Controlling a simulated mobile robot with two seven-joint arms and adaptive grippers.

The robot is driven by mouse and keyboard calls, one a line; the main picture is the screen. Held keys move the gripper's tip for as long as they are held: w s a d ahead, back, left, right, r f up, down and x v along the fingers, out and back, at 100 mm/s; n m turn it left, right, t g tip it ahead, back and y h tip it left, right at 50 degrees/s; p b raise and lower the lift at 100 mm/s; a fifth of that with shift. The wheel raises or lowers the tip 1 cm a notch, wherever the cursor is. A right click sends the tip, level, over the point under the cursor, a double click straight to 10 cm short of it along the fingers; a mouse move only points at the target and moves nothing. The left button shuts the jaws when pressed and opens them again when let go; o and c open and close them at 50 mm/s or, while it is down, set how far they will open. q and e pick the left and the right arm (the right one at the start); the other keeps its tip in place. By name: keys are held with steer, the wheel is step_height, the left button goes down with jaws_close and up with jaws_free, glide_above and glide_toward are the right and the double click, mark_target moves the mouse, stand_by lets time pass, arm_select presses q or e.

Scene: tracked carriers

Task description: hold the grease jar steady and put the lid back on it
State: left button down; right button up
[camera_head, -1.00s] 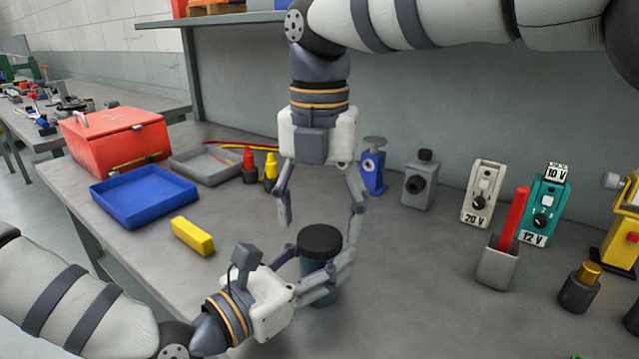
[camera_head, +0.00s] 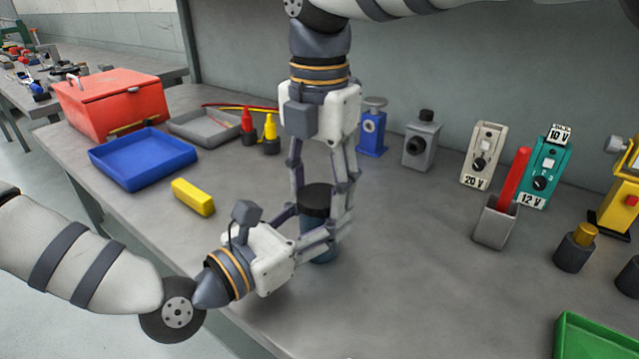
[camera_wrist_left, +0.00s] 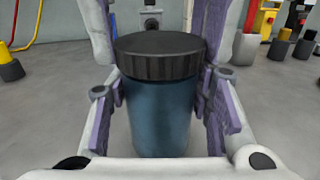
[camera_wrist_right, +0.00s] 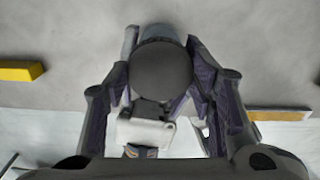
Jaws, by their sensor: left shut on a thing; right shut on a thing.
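The blue grease jar (camera_head: 320,246) stands upright on the bench, its black lid (camera_head: 317,196) sitting level on top. In the left wrist view the lid (camera_wrist_left: 160,52) rests on the jar (camera_wrist_left: 160,115) with no visible gap; whether it is tightened I cannot tell. My left gripper (camera_head: 316,236) comes in low from the left and is shut on the jar's body. My right gripper (camera_head: 322,203) points straight down from above and is shut on the lid, one finger each side. The right wrist view shows the round lid top (camera_wrist_right: 162,68) between its fingers.
A yellow block (camera_head: 193,197), blue tray (camera_head: 143,180), grey tray (camera_head: 180,133) and red toolbox (camera_head: 112,125) lie left. A grey cup with a red stick (camera_head: 495,228) and a green tray (camera_head: 590,335) are right. Bench around the jar is mostly clear.

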steer(key=m, duration=0.8)
steer(key=shift+m, duration=0.3)
steer(key=m, duration=0.4)
steer(key=shift+f, duration=0.1)
steer(key=m, duration=1.2)
steer(key=shift+m, duration=0.3)
steer(key=o, duration=1.3)
